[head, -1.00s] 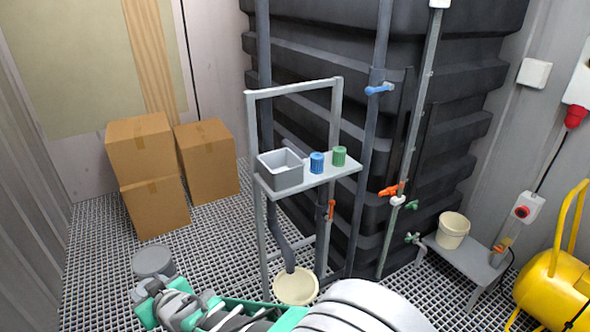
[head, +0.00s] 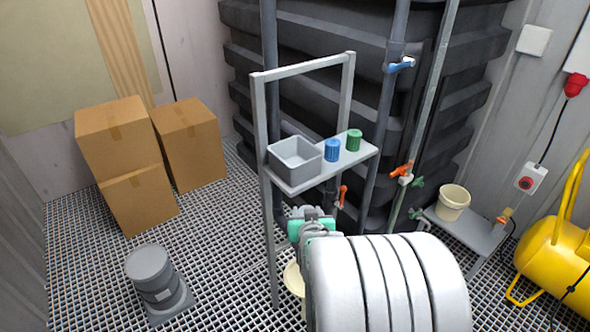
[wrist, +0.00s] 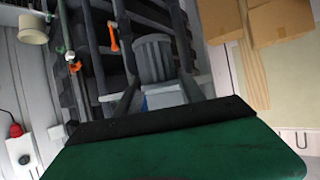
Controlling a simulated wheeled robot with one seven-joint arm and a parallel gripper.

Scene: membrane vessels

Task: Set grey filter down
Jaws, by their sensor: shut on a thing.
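The grey filter (wrist: 154,58), a ribbed grey cylinder, sits between the fingers of my gripper (wrist: 157,88) in the wrist view. My gripper is shut on it. In the head view my gripper (head: 311,218) is in front of and below the shelf (head: 345,163), and the filter is hard to make out there. A blue filter (head: 332,150) and a green filter (head: 354,140) stand upright on the right part of the shelf. An open grey bin (head: 296,160) stands on its left part.
The shelf's grey metal frame (head: 262,130) rises before the black ribbed tank (head: 300,95). A grey canister (head: 150,270) stands on the floor grating at left. Cardboard boxes (head: 120,140) are stacked behind. A cream bucket (head: 452,203) and yellow machine (head: 550,255) are at right.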

